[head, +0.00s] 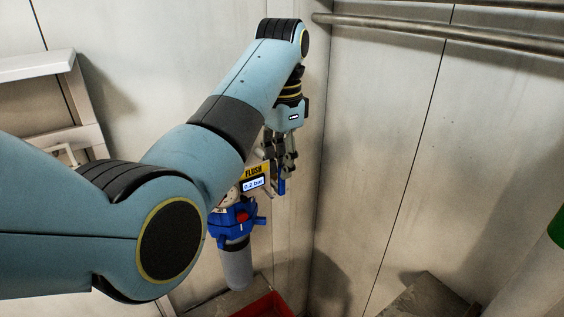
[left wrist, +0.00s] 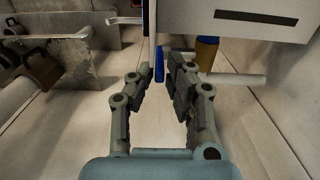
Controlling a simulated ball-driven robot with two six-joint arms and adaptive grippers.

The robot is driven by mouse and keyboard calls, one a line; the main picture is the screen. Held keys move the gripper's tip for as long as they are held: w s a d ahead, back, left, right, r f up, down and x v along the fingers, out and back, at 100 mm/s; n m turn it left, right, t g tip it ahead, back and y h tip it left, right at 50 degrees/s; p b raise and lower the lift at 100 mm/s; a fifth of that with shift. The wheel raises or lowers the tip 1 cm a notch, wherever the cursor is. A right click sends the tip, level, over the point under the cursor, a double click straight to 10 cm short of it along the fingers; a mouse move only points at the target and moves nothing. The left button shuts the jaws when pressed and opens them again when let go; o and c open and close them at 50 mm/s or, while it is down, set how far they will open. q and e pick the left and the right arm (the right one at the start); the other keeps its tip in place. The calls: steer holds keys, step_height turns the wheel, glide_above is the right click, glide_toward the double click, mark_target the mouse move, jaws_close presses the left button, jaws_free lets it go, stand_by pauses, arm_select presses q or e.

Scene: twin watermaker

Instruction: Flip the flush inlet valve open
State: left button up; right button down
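In the head view a yellow FLUSH label (head: 253,172) sits above a small display beside a blue filter head (head: 232,216) with a red button. A narrow blue lever (head: 281,186) hangs just right of the label, at the fingertips of my left gripper (head: 282,163). In the left wrist view, the left gripper (left wrist: 154,76) is open with a clear gap between its fingers. The blue lever (left wrist: 159,71) shows in line with that gap, closer to the right finger; I cannot tell whether they touch. The valve body is mostly hidden. My right gripper is not in view.
A grey filter bowl (head: 236,266) hangs below the blue head, above a red container (head: 266,306). A metal rail (head: 400,27) runs along the right wall. In the left wrist view a white panel (left wrist: 250,33) overhangs the right finger, near a pale pipe (left wrist: 238,79).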

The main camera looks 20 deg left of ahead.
arm_select(q)
jaws_close()
steer(key=shift+w+d+f+g+y, duration=0.15)
steer(key=shift+w+d+g+y, duration=0.45)
steer(key=shift+g+y, duration=0.3)
steer(key=b, duration=0.1)
steer(key=g+b, duration=0.1)
steer(key=b, duration=0.1)
steer(key=shift+w+d+f+g+y, duration=0.2)
steer(key=shift+w+g+y, duration=0.1)
steer(key=shift+y, duration=0.1)
arm_select(e)
steer(key=w+f, duration=0.2)
steer(key=f, duration=0.1)
steer(key=shift+w+f, duration=0.15)
steer(key=shift+w, duration=0.1)
